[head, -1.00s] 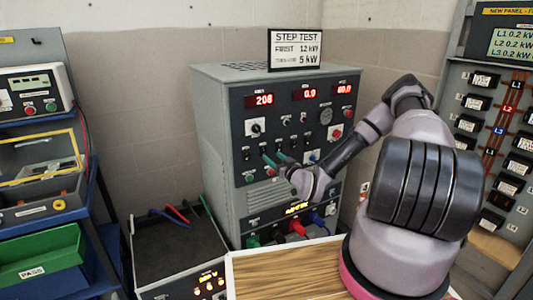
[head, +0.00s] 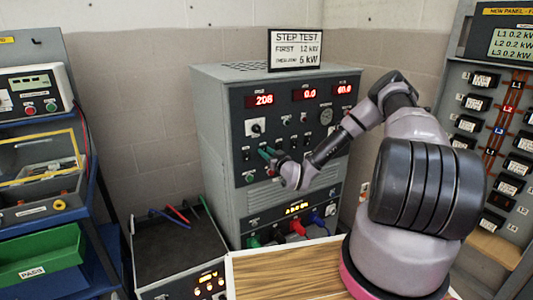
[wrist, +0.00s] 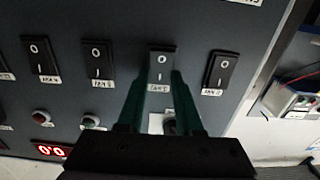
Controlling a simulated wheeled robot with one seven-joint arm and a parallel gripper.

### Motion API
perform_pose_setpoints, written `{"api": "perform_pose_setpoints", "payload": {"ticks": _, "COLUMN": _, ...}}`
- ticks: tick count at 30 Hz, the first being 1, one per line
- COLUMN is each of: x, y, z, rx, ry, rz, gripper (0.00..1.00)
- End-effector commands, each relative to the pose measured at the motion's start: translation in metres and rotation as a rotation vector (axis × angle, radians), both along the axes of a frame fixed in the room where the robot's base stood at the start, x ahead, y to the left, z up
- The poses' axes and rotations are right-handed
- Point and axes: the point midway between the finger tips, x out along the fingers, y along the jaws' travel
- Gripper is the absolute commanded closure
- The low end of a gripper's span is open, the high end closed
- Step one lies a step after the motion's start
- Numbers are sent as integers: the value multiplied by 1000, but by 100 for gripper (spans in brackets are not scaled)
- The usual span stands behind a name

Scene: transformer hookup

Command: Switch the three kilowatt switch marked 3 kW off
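A grey load cabinet (head: 215,150) stands in the middle of the head view, with a row of black rocker switches on its dark front panel. My gripper (head: 266,151) is at this row, its two green fingers apart. In the wrist view my gripper (wrist: 161,80) has its fingers on either side of one black rocker switch (wrist: 161,66). I cannot tell whether they touch it. That switch has a small label below it, which is too blurred to read surely. Another rocker switch (wrist: 222,70) is to its right, and others (wrist: 98,60) (wrist: 40,60) are to its left.
A sign (head: 295,48) reading "STEP TEST" stands on the cabinet. Red displays (head: 262,101) show 208, 0.0 and 60.0. Coloured plugs (head: 297,228) sit low on the cabinet front. A blue cart (head: 95,200) is at left, and a breaker panel (head: 500,130) is at right.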

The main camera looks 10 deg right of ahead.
Motion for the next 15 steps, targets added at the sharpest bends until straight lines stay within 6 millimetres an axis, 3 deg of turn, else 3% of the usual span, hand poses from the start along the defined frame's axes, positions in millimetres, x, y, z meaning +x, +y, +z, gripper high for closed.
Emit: {"api": "perform_pose_setpoints", "payload": {"ticks": 15, "x": -1, "y": -1, "z": -7, "rx": 75, "ry": -229, "rz": -2, "gripper": 100}}
